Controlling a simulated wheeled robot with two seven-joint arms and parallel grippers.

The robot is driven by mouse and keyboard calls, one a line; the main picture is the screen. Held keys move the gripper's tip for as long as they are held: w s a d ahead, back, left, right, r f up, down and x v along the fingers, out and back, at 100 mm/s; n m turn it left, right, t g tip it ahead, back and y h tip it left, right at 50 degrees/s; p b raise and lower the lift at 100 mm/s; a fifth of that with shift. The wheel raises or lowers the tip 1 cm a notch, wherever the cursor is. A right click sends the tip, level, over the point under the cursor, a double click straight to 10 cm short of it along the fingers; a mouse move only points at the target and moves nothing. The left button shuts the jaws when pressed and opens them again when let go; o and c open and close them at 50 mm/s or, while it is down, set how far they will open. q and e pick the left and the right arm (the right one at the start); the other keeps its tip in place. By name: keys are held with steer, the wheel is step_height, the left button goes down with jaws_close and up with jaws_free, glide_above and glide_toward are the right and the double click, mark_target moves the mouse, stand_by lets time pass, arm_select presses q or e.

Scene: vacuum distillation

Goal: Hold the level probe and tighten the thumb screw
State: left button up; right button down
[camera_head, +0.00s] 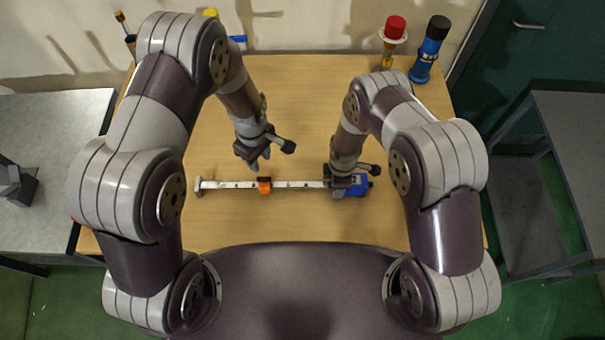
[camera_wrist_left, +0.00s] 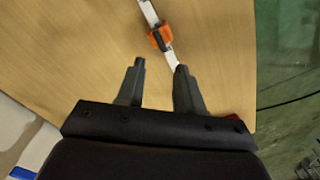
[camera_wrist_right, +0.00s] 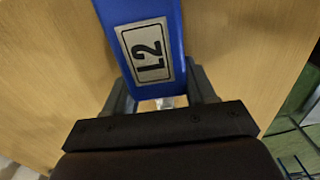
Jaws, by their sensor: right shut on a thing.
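The level probe lies across the table as a long pale strip (camera_head: 227,185) with dark marks and a blue end block (camera_head: 358,187) at the right. The block carries an "L2" label in the right wrist view (camera_wrist_right: 148,58). An orange piece (camera_head: 264,186) sits on the strip near its middle and also shows in the left wrist view (camera_wrist_left: 160,37). The thumb screw cannot be made out clearly. My right gripper (camera_wrist_right: 163,98) is shut on the level probe at its blue block. My left gripper (camera_wrist_left: 159,65) is open and empty, above the table behind the strip.
A red-capped item (camera_head: 394,30) and a blue bottle with a black cap (camera_head: 430,50) stand at the table's back right. A thin upright item (camera_head: 122,22) stands at the back left. The wooden table (camera_head: 300,225) is clear in front of the strip.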

mark_target(264, 179)
arm_select(q)
steer(key=a+n+h, duration=0.4)
steer(key=a+n, duration=0.3)
steer(key=n, duration=0.1)
steer(key=shift+m, duration=0.4)
steer(key=d+x, duration=0.1)
steer(key=x, duration=0.6)
steer(key=d+r+x, duration=0.1)
steer(key=x, duration=0.3)
steer(key=shift+d+f, duration=0.2)
steer(key=shift+d, duration=0.15)
jaws_close()
